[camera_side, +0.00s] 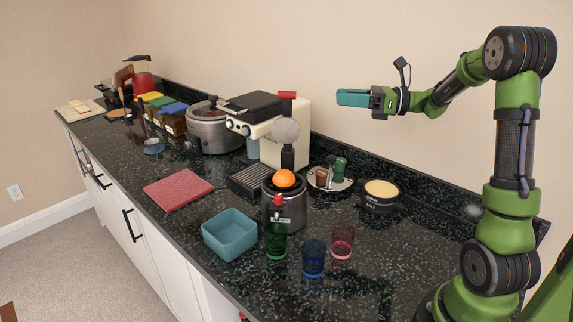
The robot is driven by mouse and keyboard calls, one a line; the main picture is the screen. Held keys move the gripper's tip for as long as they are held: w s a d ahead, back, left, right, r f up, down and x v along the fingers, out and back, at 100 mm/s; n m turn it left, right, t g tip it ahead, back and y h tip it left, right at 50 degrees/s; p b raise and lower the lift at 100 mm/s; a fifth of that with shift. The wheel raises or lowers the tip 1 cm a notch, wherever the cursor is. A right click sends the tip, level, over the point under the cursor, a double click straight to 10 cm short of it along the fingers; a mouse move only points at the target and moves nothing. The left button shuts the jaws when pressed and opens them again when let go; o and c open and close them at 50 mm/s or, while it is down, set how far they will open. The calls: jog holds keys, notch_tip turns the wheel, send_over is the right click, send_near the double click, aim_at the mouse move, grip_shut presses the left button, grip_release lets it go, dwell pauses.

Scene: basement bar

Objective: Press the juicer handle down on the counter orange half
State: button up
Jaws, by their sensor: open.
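The juicer (283,205) is a dark metal cylinder near the middle of the counter. An orange half (284,178) sits on top of it. The juicer handle (287,95) has a red grip and stands raised above the orange, with a round grey press head (286,131) on its upright arm. A red tap is on the juicer's front. My gripper (353,98), with teal fingers, is open and empty in the air to the right of the handle, apart from it and pointing left. The gap between its fingers is hard to see from this side.
A green glass (276,240) stands by the tap, with blue (313,258) and red (342,240) glasses beside it. A teal bin (230,234) and red board (178,188) lie left. A cream espresso machine (270,130) stands behind; a black tub (381,197) is right.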

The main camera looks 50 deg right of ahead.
aim_at(280, 95)
jog(key=x, duration=1.6)
jog(key=shift+w+a+f, duration=0.15)
jog(key=shift+w+a, duration=0.05)
jog(key=shift+a, duration=0.05)
grip_shut()
